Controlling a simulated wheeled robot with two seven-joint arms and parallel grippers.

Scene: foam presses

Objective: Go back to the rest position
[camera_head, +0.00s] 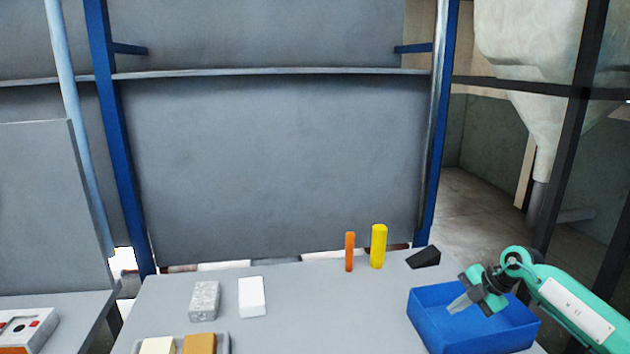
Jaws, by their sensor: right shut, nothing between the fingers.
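My right gripper (460,303) comes in from the right on its green arm. It is shut and empty, with its fingertips over the left part of a blue open box (478,342). The box stands at the right of the grey table (300,320). My left gripper is not in the head view.
An orange cylinder (350,252) and a yellow cylinder (378,246) stand upright at the table's back, beside a black wedge (423,257). A speckled grey block (205,301), a white block (252,297) and a tray (222,345) with blocks are at left. The table's middle is clear.

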